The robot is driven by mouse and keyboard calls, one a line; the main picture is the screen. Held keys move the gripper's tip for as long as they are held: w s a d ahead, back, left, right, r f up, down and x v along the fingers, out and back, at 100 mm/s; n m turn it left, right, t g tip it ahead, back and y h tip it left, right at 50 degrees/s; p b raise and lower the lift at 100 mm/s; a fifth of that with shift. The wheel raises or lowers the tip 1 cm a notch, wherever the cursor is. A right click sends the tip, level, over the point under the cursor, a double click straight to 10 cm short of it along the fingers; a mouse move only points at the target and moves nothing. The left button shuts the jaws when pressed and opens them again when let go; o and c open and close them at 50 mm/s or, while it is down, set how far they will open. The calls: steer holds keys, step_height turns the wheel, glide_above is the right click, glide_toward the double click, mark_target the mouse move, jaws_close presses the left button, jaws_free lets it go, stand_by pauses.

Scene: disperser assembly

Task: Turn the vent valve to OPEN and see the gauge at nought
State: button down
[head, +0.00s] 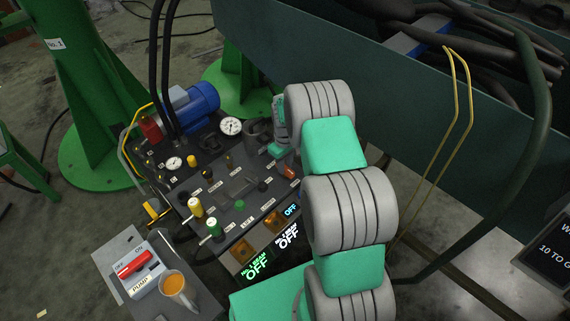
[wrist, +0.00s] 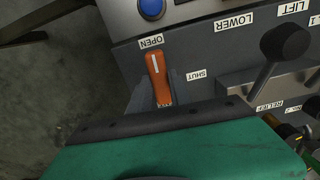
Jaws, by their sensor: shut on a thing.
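The orange vent valve handle (wrist: 158,72), with a white line along it, points toward the OPEN label (wrist: 151,41) in the wrist view. The SHUT label (wrist: 196,75) is to its right. My gripper (wrist: 160,98) is shut on the handle, with dark fingers at both sides of its lower part. In the head view the handle (head: 290,171) shows at the panel's right edge, beside my arm. A large white gauge (head: 231,126) stands at the panel's back and a smaller one (head: 174,163) at its left. Both needles are too small to read.
A black lever (wrist: 285,45) stands right of the valve, by the LIFT and LOWER labels. Yellow (head: 195,207) and green (head: 212,226) knobs are on the panel's left. Lit signs read OFF.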

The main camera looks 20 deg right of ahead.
steer(key=shift+n, duration=0.3)
steer(key=c, duration=1.2)
jaws_free()
step_height(320, 180, up, 8)
steer(key=shift+f+p, duration=0.1)
steer(key=shift+p, duration=1.1)
